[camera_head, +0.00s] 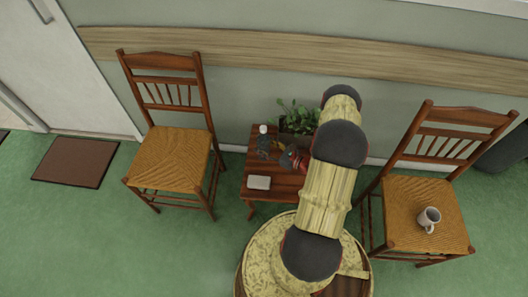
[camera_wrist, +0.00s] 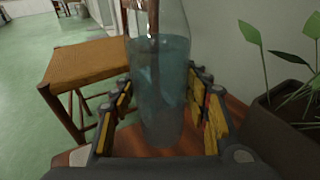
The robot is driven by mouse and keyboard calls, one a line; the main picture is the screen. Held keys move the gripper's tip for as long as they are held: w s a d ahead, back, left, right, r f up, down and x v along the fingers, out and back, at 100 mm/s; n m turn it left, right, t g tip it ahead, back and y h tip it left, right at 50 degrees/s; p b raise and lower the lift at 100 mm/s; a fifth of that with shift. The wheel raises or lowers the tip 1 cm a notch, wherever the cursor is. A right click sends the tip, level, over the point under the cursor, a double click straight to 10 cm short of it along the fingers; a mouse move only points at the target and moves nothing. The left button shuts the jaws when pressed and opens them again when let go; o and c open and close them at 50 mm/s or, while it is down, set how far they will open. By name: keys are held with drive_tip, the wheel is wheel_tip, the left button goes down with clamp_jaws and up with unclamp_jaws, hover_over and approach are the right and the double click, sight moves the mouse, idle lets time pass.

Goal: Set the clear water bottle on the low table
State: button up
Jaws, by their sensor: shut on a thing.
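The clear water bottle (camera_head: 264,141) is upright over the left part of the low table (camera_head: 286,186), its pale cap showing in the head view. In the wrist view the bottle (camera_wrist: 160,85) holds bluish water and stands between both fingers. My gripper (camera_head: 277,155) is shut on it; the fingers (camera_wrist: 160,118) lie on either side of its lower body. The reddish-brown tabletop (camera_wrist: 238,142) shows beneath and beside the bottle. I cannot tell whether the bottle's base touches the tabletop.
A dark planter with green leaves (camera_head: 298,124) stands at the table's back, close right of the bottle. A small whitish box (camera_head: 259,183) lies at the front left. Woven-seat chairs flank the table, left (camera_head: 170,160) and right (camera_head: 410,212); a mug (camera_head: 429,219) sits on the right one.

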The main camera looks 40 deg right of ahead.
drive_tip(key=shift+w+d+f+b, duration=0.2)
drive_tip(key=shift+w+d+f, duration=0.15)
drive_tip(key=shift+f, duration=0.2)
drive_tip(key=shift+w+d+f+b, duration=0.2)
drive_tip(key=shift+w+d+f, duration=0.15)
drive_tip(key=shift+f, duration=0.15)
drive_tip(key=shift+w+d+f+b, duration=0.15)
drive_tip(key=shift+f+b, duration=0.6)
drive_tip(key=shift+f, duration=0.95)
drive_tip(key=shift+f, duration=0.15)
drive_tip(key=o, duration=1.7)
drive_tip(key=shift+c, duration=0.2)
drive_tip(key=shift+s+r, duration=0.2)
drive_tip(key=shift+s, duration=0.1)
drive_tip(key=p+v, duration=0.3)
drive_tip(key=v, duration=0.8)
drive_tip(key=shift+s, duration=0.25)
